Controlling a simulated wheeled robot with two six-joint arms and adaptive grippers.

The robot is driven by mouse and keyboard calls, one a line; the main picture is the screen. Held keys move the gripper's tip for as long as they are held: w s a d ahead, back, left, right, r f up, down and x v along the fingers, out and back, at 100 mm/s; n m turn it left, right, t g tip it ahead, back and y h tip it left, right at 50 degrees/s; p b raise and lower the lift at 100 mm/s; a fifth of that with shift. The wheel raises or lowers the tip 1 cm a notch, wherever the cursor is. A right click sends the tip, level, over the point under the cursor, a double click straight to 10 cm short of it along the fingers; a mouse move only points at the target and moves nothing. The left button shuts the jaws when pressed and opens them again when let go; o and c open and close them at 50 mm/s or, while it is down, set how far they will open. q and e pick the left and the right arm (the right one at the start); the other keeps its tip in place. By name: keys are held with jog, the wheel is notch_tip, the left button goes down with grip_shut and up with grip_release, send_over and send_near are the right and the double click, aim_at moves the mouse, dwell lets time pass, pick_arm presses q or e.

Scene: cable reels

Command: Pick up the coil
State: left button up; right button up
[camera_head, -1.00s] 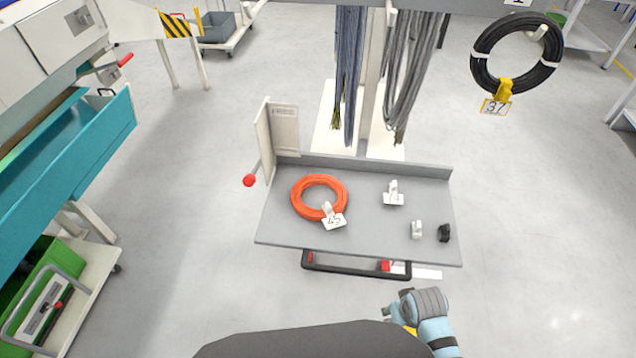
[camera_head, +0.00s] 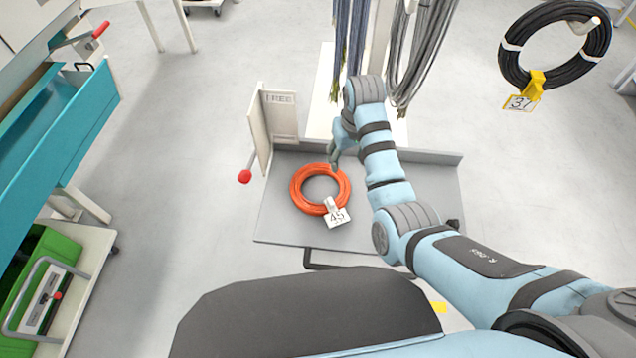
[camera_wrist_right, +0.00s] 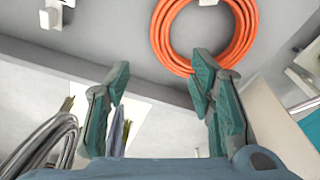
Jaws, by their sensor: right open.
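The orange coil (camera_head: 297,190) lies flat on the grey tray table (camera_head: 285,228), with a white tag (camera_head: 337,217) marked 45 at its near side. It also shows at the top of the right wrist view (camera_wrist_right: 246,32). My right gripper (camera_head: 336,157) is over the table at the coil's far right edge. In the right wrist view, my right gripper (camera_wrist_right: 160,78) has its fingers spread with nothing between them. One fingertip overlaps the coil's rim in that view; I cannot tell whether it touches. My left gripper is not in view.
A cream upright panel (camera_head: 279,118) with a red-knobbed lever (camera_head: 244,176) stands at the table's back left. Grey cables (camera_head: 425,50) hang behind the table. A black coil (camera_head: 514,70) hangs at the upper right. A teal drawer (camera_head: 50,150) is at the left.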

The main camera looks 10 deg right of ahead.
aim_at(343, 180)
notch_tip(343, 180, down, 10)
jog(key=shift+w+a+f+b, duration=0.15)
jog(key=shift+f+b, duration=0.1)
jog(key=shift+b, duration=0.95)
jog(key=shift+r, duration=0.1)
grip_shut()
